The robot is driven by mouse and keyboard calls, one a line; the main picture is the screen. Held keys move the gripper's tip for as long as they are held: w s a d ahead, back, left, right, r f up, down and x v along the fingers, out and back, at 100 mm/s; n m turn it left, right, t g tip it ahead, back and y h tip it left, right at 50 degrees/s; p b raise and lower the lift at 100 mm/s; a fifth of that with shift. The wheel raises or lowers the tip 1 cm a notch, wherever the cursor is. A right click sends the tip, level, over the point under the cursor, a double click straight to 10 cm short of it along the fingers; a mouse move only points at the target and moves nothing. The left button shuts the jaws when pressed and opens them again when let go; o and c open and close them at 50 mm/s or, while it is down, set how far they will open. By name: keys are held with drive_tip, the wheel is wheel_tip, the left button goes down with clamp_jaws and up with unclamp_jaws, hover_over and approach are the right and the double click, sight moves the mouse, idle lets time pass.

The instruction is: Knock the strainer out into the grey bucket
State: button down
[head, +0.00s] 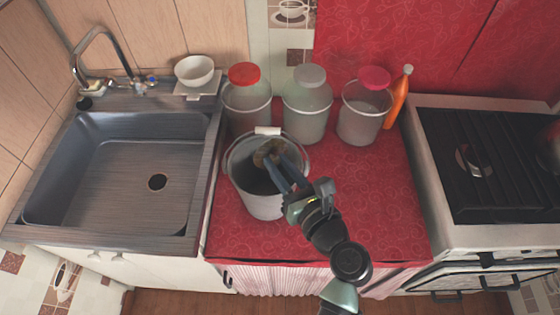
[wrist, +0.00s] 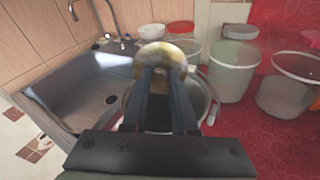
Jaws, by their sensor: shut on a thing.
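The grey bucket (head: 262,203) stands on the red counter just right of the sink, its handle with a white grip at the back rim. My gripper (head: 277,166) reaches over the bucket's mouth from the front right. It is shut on a small round strainer (head: 266,149), mottled brown and pale. In the wrist view the strainer (wrist: 161,58) sits at the tips of my fingers (wrist: 160,75), and part of the bucket's rim (wrist: 208,98) shows behind them. Whether the strainer touches the bucket, and what lies on the bucket's floor, I cannot tell.
Behind the bucket stand several pale containers with red (head: 244,73), grey (head: 310,76) and pink (head: 375,78) tops. An orange bottle (head: 398,98) is beside them. The sink (head: 140,180) is left, a white bowl (head: 195,70) behind it, the stove (head: 490,165) right. The counter's front right is clear.

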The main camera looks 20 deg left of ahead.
drive_tip(key=shift+f, duration=0.1)
idle(0.3)
drive_tip(key=shift+r+p, duration=0.85)
drive_tip(key=shift+p, duration=0.4)
drive_tip(key=shift+f, duration=0.15)
drive_tip(key=shift+f+b, duration=0.5)
drive_tip(key=shift+f, duration=0.3)
